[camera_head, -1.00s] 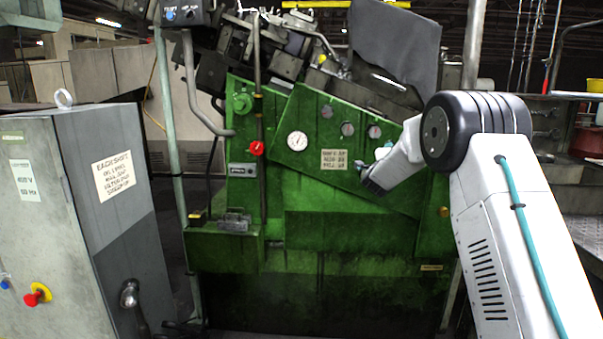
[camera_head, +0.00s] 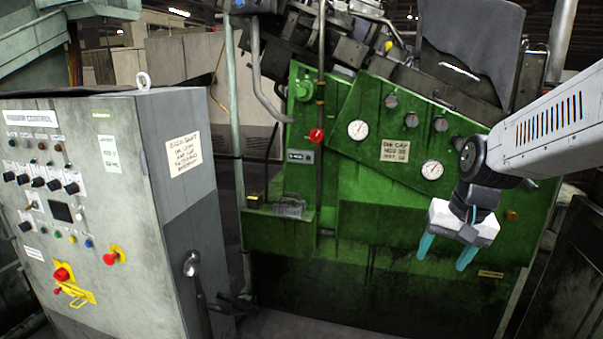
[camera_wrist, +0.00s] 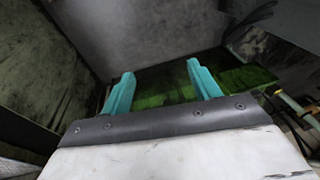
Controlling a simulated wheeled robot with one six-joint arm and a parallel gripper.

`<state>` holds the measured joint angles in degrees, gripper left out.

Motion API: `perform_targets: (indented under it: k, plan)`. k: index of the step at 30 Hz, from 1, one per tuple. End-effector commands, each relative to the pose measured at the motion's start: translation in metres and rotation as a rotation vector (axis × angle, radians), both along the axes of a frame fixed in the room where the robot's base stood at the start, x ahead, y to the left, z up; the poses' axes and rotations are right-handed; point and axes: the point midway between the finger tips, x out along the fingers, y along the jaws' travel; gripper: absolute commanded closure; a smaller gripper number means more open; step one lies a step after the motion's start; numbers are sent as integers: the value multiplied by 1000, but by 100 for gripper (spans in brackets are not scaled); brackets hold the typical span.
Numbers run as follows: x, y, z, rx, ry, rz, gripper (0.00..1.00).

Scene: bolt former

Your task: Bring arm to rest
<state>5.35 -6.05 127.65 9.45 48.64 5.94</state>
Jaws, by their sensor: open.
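My gripper (camera_head: 445,252) hangs at the right of the head view, in front of the green machine's lower right front. Its two teal fingers point down and stand apart, with nothing between them. In the wrist view the same open fingers (camera_wrist: 161,92) show a clear gap, with green and grey surfaces beyond. My white arm comes in from the right edge and ends in a dark wrist joint above the gripper.
Dark metal structure stands at the far right. Some floor (camera_head: 290,325) shows in front of the machine.

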Motion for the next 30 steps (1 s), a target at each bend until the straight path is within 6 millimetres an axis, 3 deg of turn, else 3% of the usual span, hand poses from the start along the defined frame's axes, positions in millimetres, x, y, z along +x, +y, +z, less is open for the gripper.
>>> perform_targets:
  k: [1,6,9,12,18,30]
  plan:
    - [-33,4,7,-15,36,49,38]
    - [-135,10,17,-68,160,189,38]
    - [-183,10,20,-99,194,241,38]
    - [-215,10,21,-126,184,265,38]
    - [-235,12,31,-151,90,279,38]
    - [-235,13,38,-155,56,284,38]
